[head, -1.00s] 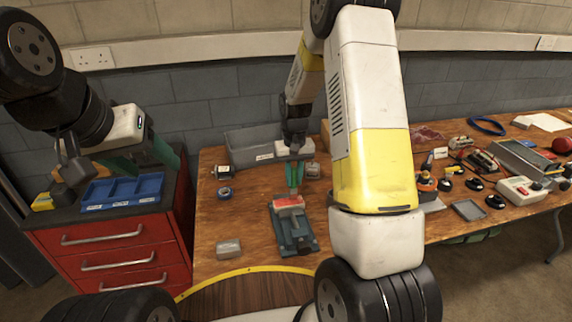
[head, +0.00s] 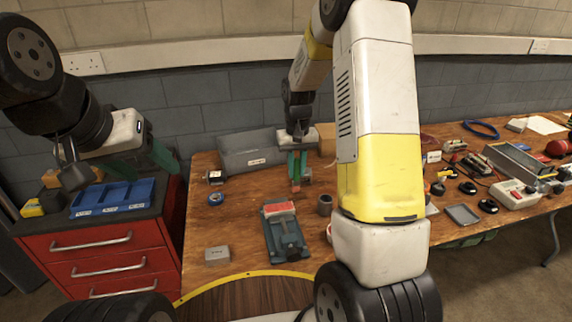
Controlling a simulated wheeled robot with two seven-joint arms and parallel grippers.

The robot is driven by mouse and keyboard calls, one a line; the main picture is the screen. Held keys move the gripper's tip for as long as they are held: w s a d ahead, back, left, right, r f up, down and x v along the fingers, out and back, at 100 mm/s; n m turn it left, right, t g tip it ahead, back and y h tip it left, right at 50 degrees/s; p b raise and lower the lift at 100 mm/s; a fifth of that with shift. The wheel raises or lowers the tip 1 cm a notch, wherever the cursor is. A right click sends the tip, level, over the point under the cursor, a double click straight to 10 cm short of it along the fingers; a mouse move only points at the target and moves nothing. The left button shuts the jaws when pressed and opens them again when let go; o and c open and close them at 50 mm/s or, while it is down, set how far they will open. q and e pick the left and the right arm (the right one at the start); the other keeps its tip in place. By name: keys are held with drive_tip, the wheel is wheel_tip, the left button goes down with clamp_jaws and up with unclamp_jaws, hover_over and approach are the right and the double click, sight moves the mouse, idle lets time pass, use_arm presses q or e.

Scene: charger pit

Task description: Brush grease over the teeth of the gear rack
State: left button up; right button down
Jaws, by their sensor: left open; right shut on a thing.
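A teal vise (head: 288,242) stands on the wooden bench. A red and pale piece (head: 279,208) lies across its far end; I cannot make out rack teeth on it. My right gripper (head: 297,174) points down behind the vise, a little to its right. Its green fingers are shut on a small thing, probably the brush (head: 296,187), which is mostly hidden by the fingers. A small dark round pot (head: 324,205) stands right of the vise. My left gripper (head: 138,158) is open and empty, above and beside the blue tray on the red cabinet.
A blue tray (head: 112,198) sits on the red drawer cabinet (head: 100,250). Several tools and parts crowd the bench's right side.

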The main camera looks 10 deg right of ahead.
sight(297, 158)
drive_tip(key=shift+r, duration=1.6)
drive_tip(key=shift+d, duration=0.1)
